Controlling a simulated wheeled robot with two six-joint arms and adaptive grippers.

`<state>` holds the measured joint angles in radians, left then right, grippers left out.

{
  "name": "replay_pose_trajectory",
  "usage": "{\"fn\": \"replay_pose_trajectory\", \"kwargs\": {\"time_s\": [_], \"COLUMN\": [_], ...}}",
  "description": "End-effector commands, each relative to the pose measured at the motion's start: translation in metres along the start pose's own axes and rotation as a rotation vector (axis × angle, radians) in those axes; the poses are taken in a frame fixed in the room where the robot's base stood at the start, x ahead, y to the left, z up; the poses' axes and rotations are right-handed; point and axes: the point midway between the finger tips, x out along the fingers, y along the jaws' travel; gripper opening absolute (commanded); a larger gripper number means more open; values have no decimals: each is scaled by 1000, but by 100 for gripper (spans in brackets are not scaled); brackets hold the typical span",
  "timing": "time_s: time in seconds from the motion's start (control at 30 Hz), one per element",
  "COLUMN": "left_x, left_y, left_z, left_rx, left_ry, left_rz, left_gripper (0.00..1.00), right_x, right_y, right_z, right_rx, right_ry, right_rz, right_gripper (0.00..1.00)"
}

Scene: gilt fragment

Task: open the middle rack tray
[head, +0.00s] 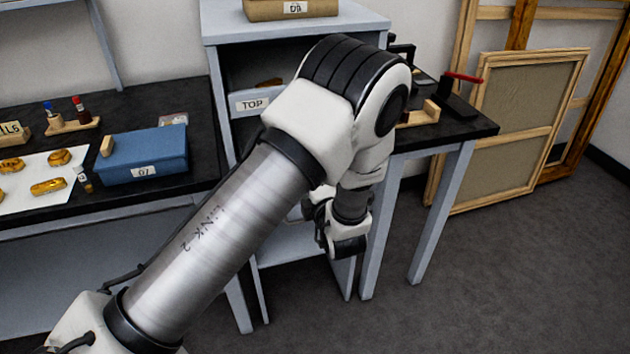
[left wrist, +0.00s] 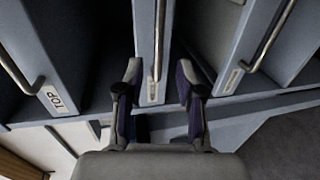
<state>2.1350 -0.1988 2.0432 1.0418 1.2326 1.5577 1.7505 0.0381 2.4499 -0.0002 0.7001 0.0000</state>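The rack (head: 225,30) is a pale grey-blue stand with trays. Its top tray (head: 252,104), labelled TOP, is partly hidden by my left arm in the head view. The middle tray (left wrist: 146,25) is in the centre of the left wrist view, with a metal bar handle (left wrist: 159,45) and a small label. My left gripper (left wrist: 158,75) is open, one finger on each side of the middle tray's front and handle, with gaps showing. In the head view my left gripper (head: 342,232) is at the rack's front; my arm hides most of the trays. My right gripper is out of view.
Another tray (left wrist: 255,50) with its handle is at the right of the left wrist view. A black-topped table (head: 60,120) with a blue box (head: 145,155) stands left of the rack. A side table (head: 470,125) and wooden frames (head: 525,130) are at right. Floor in front right is clear.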

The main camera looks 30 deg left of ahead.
Motion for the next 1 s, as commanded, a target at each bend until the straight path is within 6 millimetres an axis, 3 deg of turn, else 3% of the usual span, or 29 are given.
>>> {"fn": "replay_pose_trajectory", "kwargs": {"time_s": [0.3, 0.63, 0.67, 0.73, 0.77, 1.0], "left_x": [58, 68, 68, 68, 68, 68], "left_y": [0, 0, 0, 0, 0, 0], "left_z": [-1, -1, -1, -1, -1, -1], "left_rx": [-1, 3, 3, 3, 3, 3], "left_ry": [3, 0, 0, 0, 0, 0], "left_rz": [-3, -1, -1, -1, -1, -2], "left_gripper": [37, 37, 30, 5, 0, 0], "right_x": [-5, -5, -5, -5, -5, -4], "right_y": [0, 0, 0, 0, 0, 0], "right_z": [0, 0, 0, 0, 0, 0], "right_rx": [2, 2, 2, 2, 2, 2], "right_ry": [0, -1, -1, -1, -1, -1], "right_rz": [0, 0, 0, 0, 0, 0], "right_gripper": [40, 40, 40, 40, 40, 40]}}
